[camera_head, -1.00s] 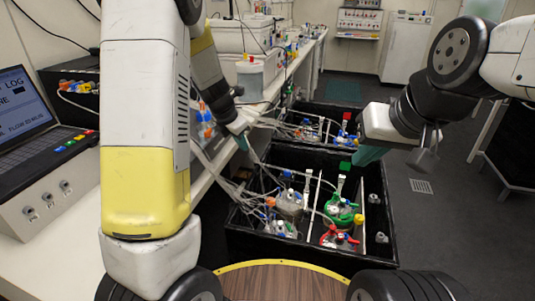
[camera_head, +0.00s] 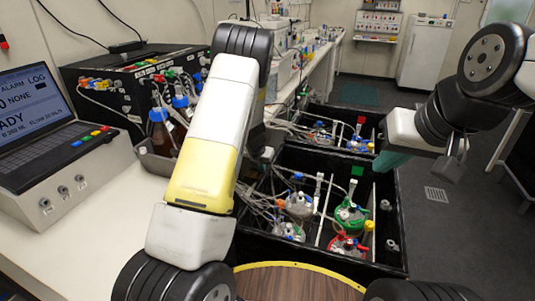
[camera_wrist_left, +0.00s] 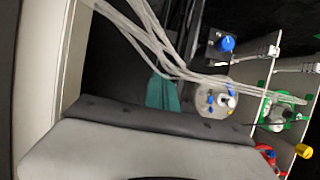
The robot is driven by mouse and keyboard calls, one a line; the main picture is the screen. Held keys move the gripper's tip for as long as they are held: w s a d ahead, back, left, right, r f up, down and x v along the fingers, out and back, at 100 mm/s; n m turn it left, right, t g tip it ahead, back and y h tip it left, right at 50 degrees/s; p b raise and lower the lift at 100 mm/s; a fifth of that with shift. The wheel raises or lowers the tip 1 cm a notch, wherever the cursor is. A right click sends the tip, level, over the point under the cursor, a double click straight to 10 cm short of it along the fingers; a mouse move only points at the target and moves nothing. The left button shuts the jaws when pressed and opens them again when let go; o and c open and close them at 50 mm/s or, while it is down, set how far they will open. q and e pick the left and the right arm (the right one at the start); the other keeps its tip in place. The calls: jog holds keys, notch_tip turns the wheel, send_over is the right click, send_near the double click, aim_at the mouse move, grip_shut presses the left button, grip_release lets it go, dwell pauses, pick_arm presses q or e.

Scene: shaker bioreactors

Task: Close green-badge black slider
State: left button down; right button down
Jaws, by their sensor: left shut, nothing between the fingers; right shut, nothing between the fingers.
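A green square badge (camera_head: 357,171) stands at the back edge of the nearer black bin, behind a glass vessel with a green collar (camera_head: 350,214). This vessel also shows at the right of the left wrist view (camera_wrist_left: 285,112). I cannot make out the black slider clearly in either view. My left gripper (camera_head: 267,155) is mostly hidden behind my left arm, above the bin's left side. Its teal fingers (camera_wrist_left: 162,93) are shut and empty in the left wrist view, left of a clear vessel (camera_wrist_left: 214,98). My right gripper (camera_head: 390,162) is shut and empty, right of the green badge.
The black bin (camera_head: 398,235) also holds a red-collared vessel (camera_head: 347,245), other clear vessels and white divider rods. Pale tubes (camera_wrist_left: 150,40) run over the bin near my left gripper.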

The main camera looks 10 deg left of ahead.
pick_arm(q)
jog(key=shift+w+d+r, duration=0.1)
jog(key=shift+w+d, duration=0.1)
jog(key=shift+w, duration=0.75)
jog(key=shift+w+d+r, duration=0.1)
jog(key=shift+w+d, duration=0.05)
jog(key=shift+w, duration=0.8)
jog(key=shift+w+d, duration=0.2)
jog(key=shift+w, duration=0.75)
jog(key=shift+w+d, duration=0.15)
jog(key=shift+w, duration=0.8)
jog(key=shift+w+d, duration=0.2)
jog(key=shift+w, duration=0.75)
